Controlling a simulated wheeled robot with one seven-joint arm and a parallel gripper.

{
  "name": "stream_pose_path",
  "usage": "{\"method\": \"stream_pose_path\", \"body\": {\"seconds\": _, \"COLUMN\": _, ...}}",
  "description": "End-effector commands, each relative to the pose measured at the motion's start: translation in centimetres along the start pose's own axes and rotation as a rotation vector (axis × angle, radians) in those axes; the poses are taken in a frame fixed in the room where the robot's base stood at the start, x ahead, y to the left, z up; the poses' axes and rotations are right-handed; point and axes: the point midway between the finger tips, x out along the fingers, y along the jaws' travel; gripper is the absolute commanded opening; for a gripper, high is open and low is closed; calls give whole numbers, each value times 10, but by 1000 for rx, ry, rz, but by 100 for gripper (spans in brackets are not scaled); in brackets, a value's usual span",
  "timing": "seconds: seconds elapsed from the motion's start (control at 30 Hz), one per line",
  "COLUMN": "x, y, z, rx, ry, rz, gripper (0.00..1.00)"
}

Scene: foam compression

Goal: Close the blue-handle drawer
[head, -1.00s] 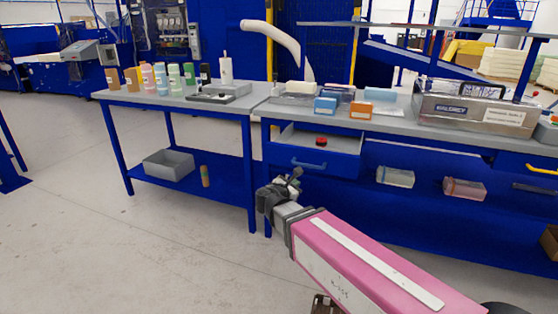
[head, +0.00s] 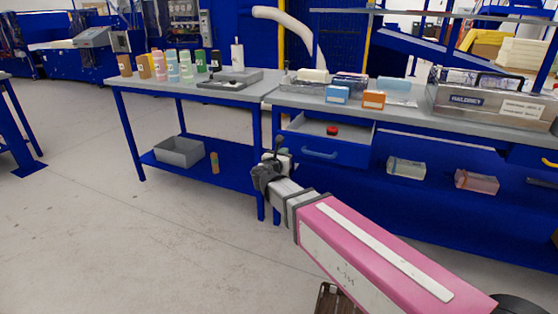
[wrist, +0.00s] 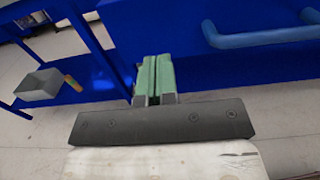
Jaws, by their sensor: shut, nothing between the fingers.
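The blue-handle drawer (head: 345,151) is pulled out from under the right-hand workbench, and its open top shows a red round object (head: 332,130) inside. Its blue bar handle (head: 320,155) is on the front face. In the wrist view the handle (wrist: 262,38) is at the upper right, on the blue drawer front (wrist: 190,52). My gripper (head: 276,150) is left of the handle, near the drawer's front left corner. In the wrist view my gripper's green fingers (wrist: 156,76) are together and empty, apart from the handle. Whether the fingertips touch the drawer front I cannot tell.
A second table (head: 190,98) stands to the left with several bottles on top and a grey bin (head: 180,151) on its lower shelf. Clear bins (head: 405,168) sit under the workbench. A yellow-handled drawer (head: 548,158) is at the far right. The floor in front is free.

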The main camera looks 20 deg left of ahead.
Motion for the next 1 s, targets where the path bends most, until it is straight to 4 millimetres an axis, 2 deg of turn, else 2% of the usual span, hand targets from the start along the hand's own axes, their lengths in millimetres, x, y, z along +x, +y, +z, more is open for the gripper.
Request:
{"method": "stream_pose_path", "body": {"seconds": 0.1, "x": 24, "y": 1, "z": 0, "rx": 1, "ry": 0, "rz": -2, "gripper": 0}}
{"method": "stream_pose_path", "body": {"seconds": 0.33, "x": 50, "y": 1, "z": 0, "rx": 1, "ry": 1, "rz": -1, "gripper": 0}}
{"method": "stream_pose_path", "body": {"seconds": 1.0, "x": 63, "y": 0, "z": -1, "rx": 1, "ry": 1, "rz": -1, "gripper": 0}}
